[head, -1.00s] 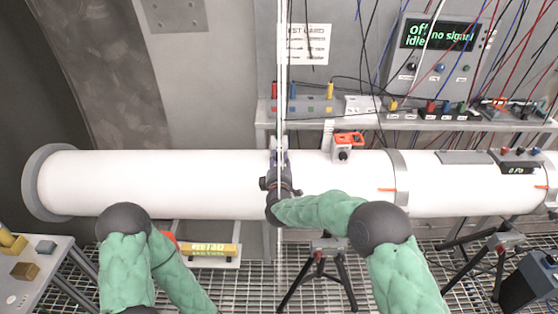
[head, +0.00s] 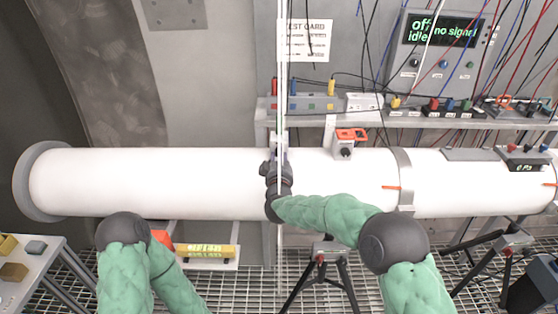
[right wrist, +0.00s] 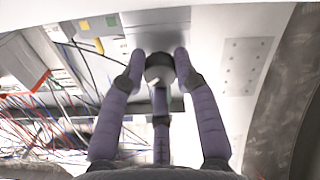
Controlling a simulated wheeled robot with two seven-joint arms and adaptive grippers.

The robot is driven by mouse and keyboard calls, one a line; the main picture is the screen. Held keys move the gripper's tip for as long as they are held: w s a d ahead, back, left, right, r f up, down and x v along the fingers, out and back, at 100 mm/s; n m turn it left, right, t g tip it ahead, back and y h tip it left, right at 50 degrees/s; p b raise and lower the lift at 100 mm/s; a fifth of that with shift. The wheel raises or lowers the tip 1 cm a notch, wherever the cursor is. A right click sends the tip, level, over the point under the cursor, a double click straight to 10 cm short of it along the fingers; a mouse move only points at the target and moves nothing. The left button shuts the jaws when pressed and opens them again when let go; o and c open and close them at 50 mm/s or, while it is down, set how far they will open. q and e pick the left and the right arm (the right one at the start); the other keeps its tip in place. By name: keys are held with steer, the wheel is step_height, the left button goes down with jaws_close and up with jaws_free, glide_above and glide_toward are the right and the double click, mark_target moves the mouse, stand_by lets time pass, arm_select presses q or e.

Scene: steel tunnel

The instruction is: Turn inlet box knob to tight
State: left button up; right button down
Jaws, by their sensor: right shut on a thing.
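The inlet box knob (right wrist: 158,68) is a dark grey round knob with a short white mark, seen in the right wrist view against a pale box face (right wrist: 155,22). My right gripper (right wrist: 160,62) has its purple fingers closed around this knob. In the head view my right gripper (head: 279,158) is at the white tube, mostly behind its own dark wrist, and the knob is hidden there. The small pale box (head: 279,137) shows just above it. My left arm is at the lower left; its gripper is out of view.
The long white tube (head: 150,182) runs across the picture. An orange-topped box with a dark knob (head: 343,153) sits on the tube to the right. A shelf (head: 330,123) with sockets and hanging cables is behind. A tripod (head: 321,262) stands below. A thin upright line crosses near the gripper.

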steer(key=m+b, duration=0.2)
steer(key=m, duration=0.1)
steer(key=f+m+b, duration=0.1)
steer(key=m+b, duration=0.1)
steer(key=m, duration=0.1)
steer(key=m+b, duration=0.4)
steer(key=m, duration=0.2)
steer(key=shift+a+m, duration=0.1)
steer(key=shift+m, duration=0.3)
steer(key=m+b, duration=0.3)
steer(key=shift+m, duration=0.3)
steer(key=m+b, duration=0.2)
steer(key=m, duration=0.1)
steer(key=shift+m+b, duration=0.3)
steer(key=shift+b, duration=0.05)
steer(key=m+b, duration=0.2)
steer(key=m, duration=0.1)
steer(key=shift+a+m+b, duration=0.1)
steer(key=shift+m+b, duration=0.3)
steer(key=shift+r+m+b, duration=0.15)
steer(key=shift+m+b, duration=0.3)
steer(key=shift+m, duration=0.35)
steer(key=shift+r, duration=0.1)
